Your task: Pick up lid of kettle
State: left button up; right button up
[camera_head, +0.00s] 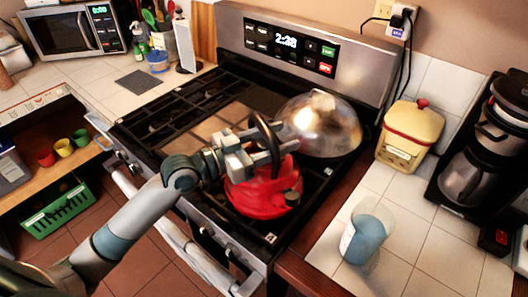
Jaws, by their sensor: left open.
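The red kettle (262,193) stands on the front right of the stove, with its spout toward the lower right. Its dark arched handle (264,128) rises above it, at the gripper fingers. My left gripper (284,145) is open over the top of the kettle, its fingers pointing right. The gripper covers the top of the kettle, so I cannot make out its lid or tell whether the fingers touch anything. My right gripper is not in view.
A large shiny metal dome (322,128) sits on the stove just behind the kettle. A yellow canister (410,138), a blue cup (367,238) and a coffee maker (478,160) stand on the right counter. The stove's left grates (180,112) are clear.

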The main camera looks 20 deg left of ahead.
pick_arm(q)
jog(key=shift+c, duration=0.3)
jog(key=c, duration=1.1)
jog(key=shift+r, duration=0.15)
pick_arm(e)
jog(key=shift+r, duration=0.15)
